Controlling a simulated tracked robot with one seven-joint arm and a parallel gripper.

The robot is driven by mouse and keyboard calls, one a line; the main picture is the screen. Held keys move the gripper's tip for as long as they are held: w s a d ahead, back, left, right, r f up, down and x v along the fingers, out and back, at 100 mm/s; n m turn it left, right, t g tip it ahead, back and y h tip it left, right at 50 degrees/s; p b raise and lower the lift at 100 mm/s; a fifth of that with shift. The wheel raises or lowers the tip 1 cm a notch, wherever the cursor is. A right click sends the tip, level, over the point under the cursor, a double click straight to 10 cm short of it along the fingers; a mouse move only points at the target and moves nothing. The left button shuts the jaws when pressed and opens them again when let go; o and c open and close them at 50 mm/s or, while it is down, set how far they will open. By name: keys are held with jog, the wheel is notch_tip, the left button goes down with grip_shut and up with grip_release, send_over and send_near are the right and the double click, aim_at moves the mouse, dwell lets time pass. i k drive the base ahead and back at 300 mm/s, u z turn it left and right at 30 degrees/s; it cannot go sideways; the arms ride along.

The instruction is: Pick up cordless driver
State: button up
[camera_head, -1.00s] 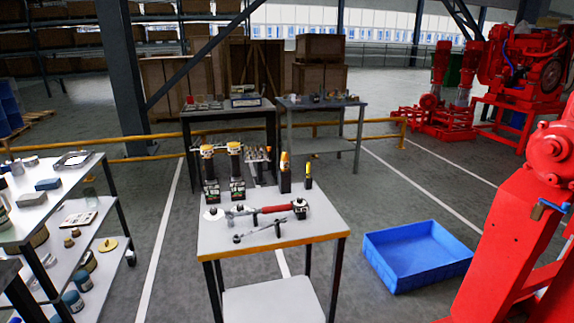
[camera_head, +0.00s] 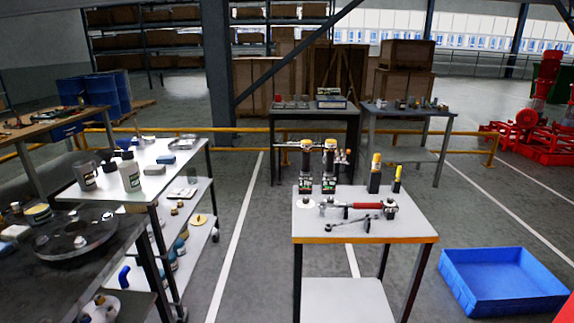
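A small work table (camera_head: 310,226) with a white top and orange front edge stands right of centre. Two upright black tools with yellow-orange tops and green-marked bases stand at its back left: one on the left (camera_head: 306,165) and one beside it (camera_head: 329,165). They look like cordless tools, but I cannot tell at this size which is the driver. A red-handled tool (camera_head: 362,206) and a wrench-like tool (camera_head: 350,223) lie in front of them. Two slimmer yellow-topped black items (camera_head: 375,173) stand at the back right. My gripper is not in view.
A shelved trolley with a white top (camera_head: 120,181) and a dark bench with a round flange (camera_head: 75,239) stand on the left. A blue crate (camera_head: 500,280) lies on the floor at right. Yellow rails (camera_head: 235,130) run behind. Floor between trolley and table is clear.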

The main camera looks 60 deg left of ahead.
aim_at(306, 145)
jog(key=z, duration=0.25)
jog(key=i, duration=0.15)
jog(key=u, duration=2.35)
jog(key=k, duration=0.95)
jog(key=u, duration=0.2)
jog(key=i, duration=0.95)
jog(key=z, duration=0.15)
